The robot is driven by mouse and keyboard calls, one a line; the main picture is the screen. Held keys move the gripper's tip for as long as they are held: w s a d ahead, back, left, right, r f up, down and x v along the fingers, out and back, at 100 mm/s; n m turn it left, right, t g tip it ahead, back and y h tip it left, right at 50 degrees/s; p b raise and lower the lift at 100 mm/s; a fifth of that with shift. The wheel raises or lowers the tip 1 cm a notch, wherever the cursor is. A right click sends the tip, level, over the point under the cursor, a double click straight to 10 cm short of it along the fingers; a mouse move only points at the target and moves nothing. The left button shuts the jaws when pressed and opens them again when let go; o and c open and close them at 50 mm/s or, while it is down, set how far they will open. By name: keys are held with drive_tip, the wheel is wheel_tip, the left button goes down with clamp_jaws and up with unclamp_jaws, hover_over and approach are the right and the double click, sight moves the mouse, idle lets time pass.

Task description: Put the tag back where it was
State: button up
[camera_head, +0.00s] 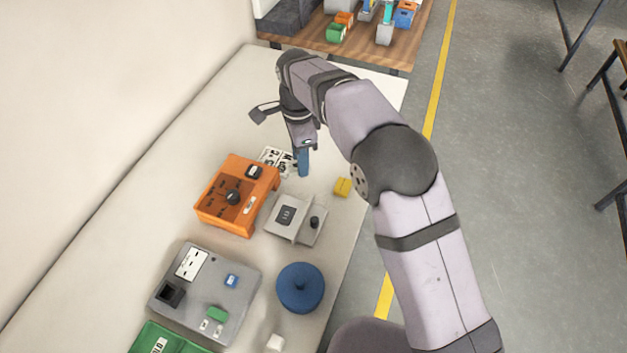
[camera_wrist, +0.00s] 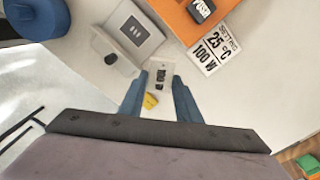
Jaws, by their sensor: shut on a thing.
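My gripper (camera_head: 303,162) points down over the table just right of the white settings card. In the wrist view its blue fingers (camera_wrist: 161,80) are closed on a small white tag (camera_wrist: 160,68) with dark marks. The tag sits between the fingertips; whether it touches the table is not clear. In the head view I cannot clearly separate the tag from the card behind the fingers. The settings card (camera_wrist: 215,48), printed with 25 °C and 100 W, lies beside the orange box.
An orange box (camera_head: 210,211) with a knob stands left of my gripper. A grey unit (camera_head: 283,231) with a dark knob and a yellow block (camera_head: 342,187) are nearby. A blue round object (camera_head: 300,287) and a grey panel (camera_head: 235,281) are nearer. The table's far end (camera_head: 250,85) is clear.

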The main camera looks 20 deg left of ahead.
sight(316, 180)
drive_tip(key=shift+w+d+f+m+b, duration=0.15)
drive_tip(key=shift+w+d+m, duration=0.2)
drive_tip(key=shift+w+m, duration=0.7)
drive_tip(key=shift+w+d+m+b, duration=0.1)
drive_tip(key=shift+w+d+m, duration=0.4)
drive_tip(key=shift+m, duration=0.9)
drive_tip(key=shift+w+d+f+m+b, duration=0.1)
drive_tip(key=shift+w+d+m+b, duration=0.1)
drive_tip(key=shift+w+m, duration=0.95)
drive_tip(key=shift+s+f+p, duration=0.2)
drive_tip(key=shift+f+p, duration=1.4)
drive_tip(key=shift+f, duration=3.3)
drive_tip(key=shift+f, duration=0.15)
drive_tip(key=o, duration=1.1)
drive_tip(key=shift+o, duration=0.2)
wheel_tip(316, 180, up, 12)
drive_tip(key=b, duration=0.3)
